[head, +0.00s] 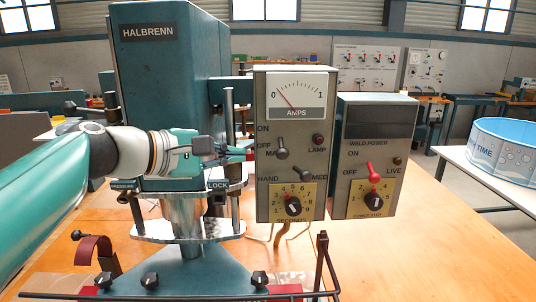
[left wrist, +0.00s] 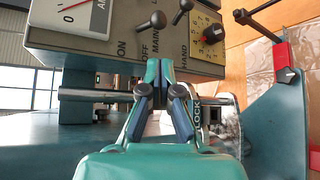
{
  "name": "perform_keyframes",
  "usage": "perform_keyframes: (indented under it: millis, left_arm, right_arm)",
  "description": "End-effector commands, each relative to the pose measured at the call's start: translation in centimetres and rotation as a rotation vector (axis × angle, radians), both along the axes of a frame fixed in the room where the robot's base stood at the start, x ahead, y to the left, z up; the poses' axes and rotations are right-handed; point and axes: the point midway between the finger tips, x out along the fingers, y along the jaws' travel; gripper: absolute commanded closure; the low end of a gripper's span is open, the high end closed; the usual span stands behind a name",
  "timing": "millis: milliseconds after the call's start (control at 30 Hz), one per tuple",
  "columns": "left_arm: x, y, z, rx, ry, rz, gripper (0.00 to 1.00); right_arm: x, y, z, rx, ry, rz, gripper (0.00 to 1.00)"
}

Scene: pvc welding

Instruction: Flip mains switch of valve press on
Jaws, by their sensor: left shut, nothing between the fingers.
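The valve press (head: 172,90) stands left of centre in the head view, a tall teal machine marked HALBRENN. Its grey control box (head: 262,200) has an AMPS meter at the top. The mains switch (head: 282,149) is a dark lever beside the ON and OFF labels, its knob pointing down toward OFF. It also shows in the left wrist view (left wrist: 156,19). My left gripper (head: 246,154) is shut and empty, its tips close to the box's left edge; contact is unclear. In the left wrist view, its tips (left wrist: 160,66) lie below the switch. My right gripper is not in view.
A second lever (head: 304,175) and a SECONDS dial (head: 293,206) sit below the mains switch. A weld power box (head: 345,125) with a red switch (head: 371,170) stands to the right. A press column and LOCK plate (head: 217,185) are close under my gripper. Table space at right is clear.

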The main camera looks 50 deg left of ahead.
Motion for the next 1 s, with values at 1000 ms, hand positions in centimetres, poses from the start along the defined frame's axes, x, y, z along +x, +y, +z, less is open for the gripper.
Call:
perform_keyframes:
  millis: [1000]
  left_arm:
    - [8.8, 0.4, -2.8, 0.0, 0.002, 0.0, 1.0]
  right_arm:
    - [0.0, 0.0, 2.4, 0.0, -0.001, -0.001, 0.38]
